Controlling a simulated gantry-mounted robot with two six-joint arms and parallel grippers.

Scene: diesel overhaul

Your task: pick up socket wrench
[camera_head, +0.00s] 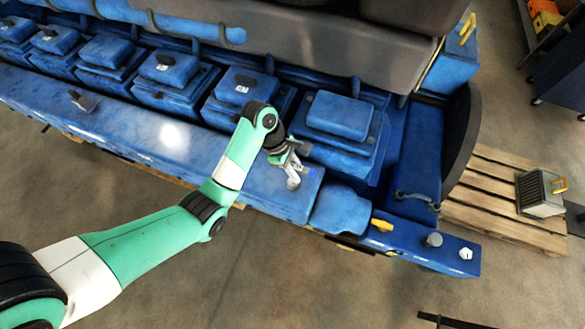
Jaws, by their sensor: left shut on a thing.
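My left gripper (291,166) is over the blue ledge (150,128) along the near side of the engine, at the right part of that ledge. It is shut on a small grey piece (293,181), which I take to be the socket wrench. The gripper and wrist cover much of it, so its full shape is hidden. I cannot tell whether it touches the ledge. My right gripper is not in view.
Blue square covers (340,115) stand in a row behind the ledge. A yellow handle (382,225), a grey knob (433,240) and a white cap (466,254) sit at the right end. A wooden pallet (500,215) carries a finned grey box (541,193).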

